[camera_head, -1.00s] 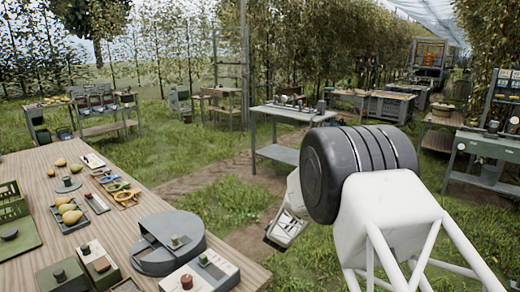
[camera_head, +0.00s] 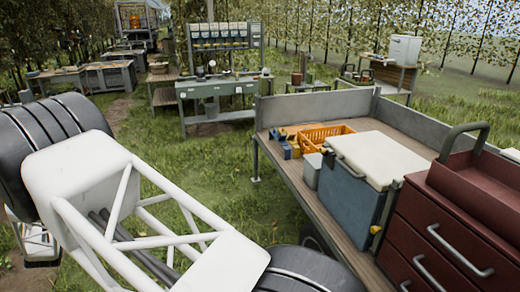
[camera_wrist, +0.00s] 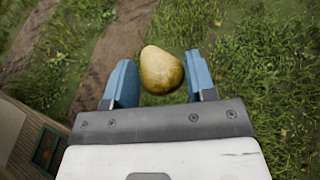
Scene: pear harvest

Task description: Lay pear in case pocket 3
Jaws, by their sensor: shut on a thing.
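In the wrist view a yellow-brown pear (camera_wrist: 161,72) sits between the two blue fingers of my gripper (camera_wrist: 161,84), which is shut on it. Grass and a dirt path lie below it. In the head view my arm fills the lower left, and the pear cannot be made out there. I cannot identify the case or its pocket 3 in either current view.
A wooden cart bed (camera_head: 305,185) at right holds an orange crate (camera_head: 322,136), a blue box with a pale lid (camera_head: 352,200) and a red drawer chest (camera_head: 450,235). A green bench (camera_head: 215,90) stands behind. Grass lies between.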

